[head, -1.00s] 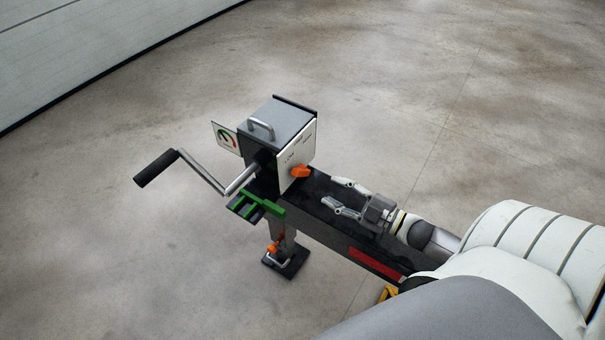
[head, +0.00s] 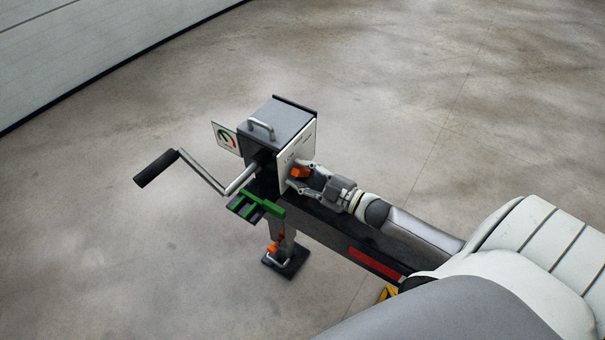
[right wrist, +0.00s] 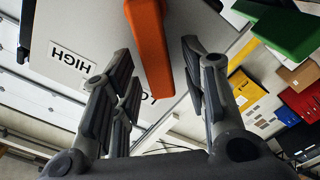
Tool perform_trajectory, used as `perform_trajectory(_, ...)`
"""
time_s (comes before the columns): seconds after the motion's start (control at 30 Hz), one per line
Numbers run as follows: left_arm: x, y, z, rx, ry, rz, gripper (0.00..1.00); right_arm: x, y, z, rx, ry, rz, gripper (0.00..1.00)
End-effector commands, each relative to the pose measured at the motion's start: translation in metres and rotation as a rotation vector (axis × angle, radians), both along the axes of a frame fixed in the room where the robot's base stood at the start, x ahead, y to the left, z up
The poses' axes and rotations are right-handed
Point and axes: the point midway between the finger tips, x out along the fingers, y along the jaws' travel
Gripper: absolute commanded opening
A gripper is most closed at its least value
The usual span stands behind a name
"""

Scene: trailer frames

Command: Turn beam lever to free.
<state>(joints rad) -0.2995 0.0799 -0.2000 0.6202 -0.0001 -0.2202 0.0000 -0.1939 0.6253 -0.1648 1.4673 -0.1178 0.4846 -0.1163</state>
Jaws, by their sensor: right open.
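The orange lever (head: 301,172) sits on the white label plate (head: 294,156) of the grey box (head: 268,125) at the end of the black beam. In the right wrist view the orange lever (right wrist: 150,45) points down between my fingers, with "HIGH" on the plate to its left and a second label partly hidden behind a finger. My right gripper (head: 298,179) is open, its fingertips on both sides of the lever, with gaps showing in the wrist view. Whether a finger touches the lever I cannot tell. My left gripper is not in view.
A crank with a black handle (head: 157,168) sticks out left of the box. A green bracket (head: 257,206) sits below it. The beam (head: 335,232) carries a red strip and stands on a leg with a dark foot (head: 286,262). The surrounding floor is clear.

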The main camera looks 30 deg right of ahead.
Motion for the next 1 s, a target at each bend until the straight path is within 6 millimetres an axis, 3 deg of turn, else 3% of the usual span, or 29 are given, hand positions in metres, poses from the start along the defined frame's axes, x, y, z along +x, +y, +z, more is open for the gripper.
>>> perform_trajectory(0.2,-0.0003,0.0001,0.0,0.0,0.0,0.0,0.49,0.0,0.0001,-0.0002,0.0,0.0,0.0,0.39)
perform_trajectory(0.5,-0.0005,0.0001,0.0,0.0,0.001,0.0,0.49,-0.0002,0.0001,-0.0003,0.0,0.001,-0.001,0.0)
perform_trajectory(1.0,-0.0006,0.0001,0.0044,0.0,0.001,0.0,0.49,0.0005,-0.0017,0.0023,0.042,0.019,0.0,0.0)
